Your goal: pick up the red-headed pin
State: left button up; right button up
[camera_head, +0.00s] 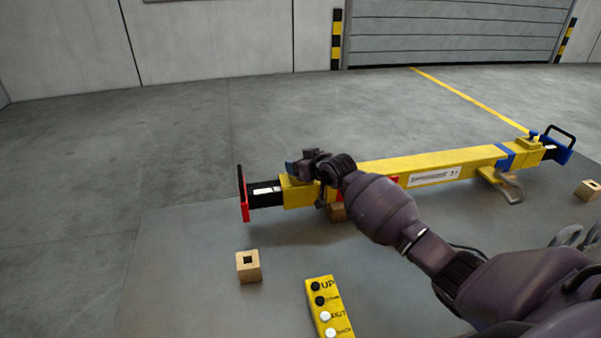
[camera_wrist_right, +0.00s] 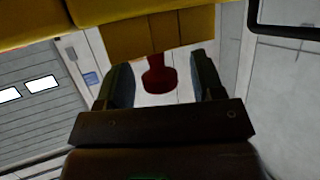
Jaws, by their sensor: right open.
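The red-headed pin (camera_wrist_right: 158,76) shows in the right wrist view, with its round red head hanging out from a yellow block. My right gripper (camera_wrist_right: 161,68) is open, with one dark finger on each side of the red head and visible gaps between. In the head view my right gripper (camera_head: 297,167) is at the left part of the long yellow beam (camera_head: 430,162), by the yellow block (camera_head: 297,192). The pin is hidden behind the gripper in that view. My left gripper is not in view.
The beam has a red-edged end plate (camera_head: 243,194) at left and a blue end with a black handle (camera_head: 561,142) at right. A wooden block (camera_head: 248,267) and a yellow button box (camera_head: 325,310) lie in front. Another wooden block (camera_head: 589,190) is at far right.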

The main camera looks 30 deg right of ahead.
jog(key=shift+c, duration=0.3)
jog(key=c, duration=0.9)
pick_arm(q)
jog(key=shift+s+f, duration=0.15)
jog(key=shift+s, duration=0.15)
pick_arm(e)
jog(key=shift+c, duration=0.2)
jog(key=shift+r, duration=0.1)
